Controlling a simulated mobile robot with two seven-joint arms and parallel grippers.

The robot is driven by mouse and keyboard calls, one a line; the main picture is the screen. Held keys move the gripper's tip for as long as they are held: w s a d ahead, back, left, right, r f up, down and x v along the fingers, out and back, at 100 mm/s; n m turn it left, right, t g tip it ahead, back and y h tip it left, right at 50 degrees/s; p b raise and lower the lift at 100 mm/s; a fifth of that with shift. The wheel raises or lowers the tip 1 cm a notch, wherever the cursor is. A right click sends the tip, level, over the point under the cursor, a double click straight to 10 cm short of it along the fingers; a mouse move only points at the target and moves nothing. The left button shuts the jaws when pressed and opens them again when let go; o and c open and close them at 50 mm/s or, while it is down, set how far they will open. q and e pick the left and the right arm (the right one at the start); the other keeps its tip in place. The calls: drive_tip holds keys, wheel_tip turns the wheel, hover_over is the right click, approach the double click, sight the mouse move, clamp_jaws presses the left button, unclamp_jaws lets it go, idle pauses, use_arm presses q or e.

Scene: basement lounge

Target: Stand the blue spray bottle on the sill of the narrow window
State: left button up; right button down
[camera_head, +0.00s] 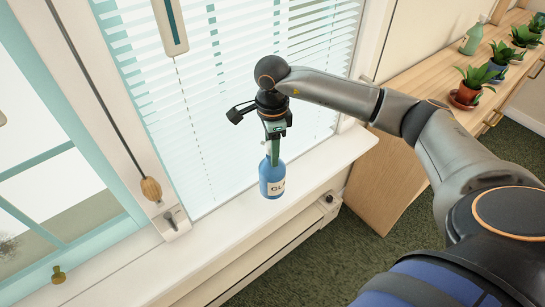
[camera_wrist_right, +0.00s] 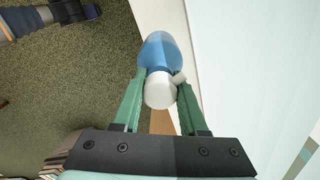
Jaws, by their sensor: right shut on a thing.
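The blue spray bottle (camera_head: 271,181) has a pale label and hangs upright below my right gripper (camera_head: 274,140) in the head view. The gripper is shut on its top part. In the right wrist view the green fingers (camera_wrist_right: 157,98) are on either side of the bottle's white top (camera_wrist_right: 160,90), with the blue body (camera_wrist_right: 160,52) beyond. The white window sill (camera_head: 232,229) runs under the window with white blinds (camera_head: 215,100). The bottle's base shows against the sill, but I cannot tell whether it touches. My left gripper is not in view.
A brass knob (camera_head: 58,274) stands at the sill's left end. A blind cord with a wooden toggle (camera_head: 151,189) hangs left. The sill between is clear.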

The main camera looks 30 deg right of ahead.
drive_tip(key=shift+w+d+f, duration=0.25)
drive_tip(key=shift+w+f, duration=0.15)
drive_tip(key=shift+f, duration=0.15)
drive_tip(key=shift+w+d+f, duration=0.25)
drive_tip(key=shift+w+f, duration=0.15)
drive_tip(key=shift+f, duration=0.1)
drive_tip(key=shift+w+d+f, duration=0.1)
drive_tip(key=shift+f, duration=1.55)
drive_tip(key=shift+f, duration=0.1)
drive_tip(key=shift+c, duration=2.2)
unclamp_jaws()
drive_tip(key=shift+f, duration=0.1)
wheel_tip(320, 180, up, 12)
drive_tip(key=shift+r, duration=0.2)
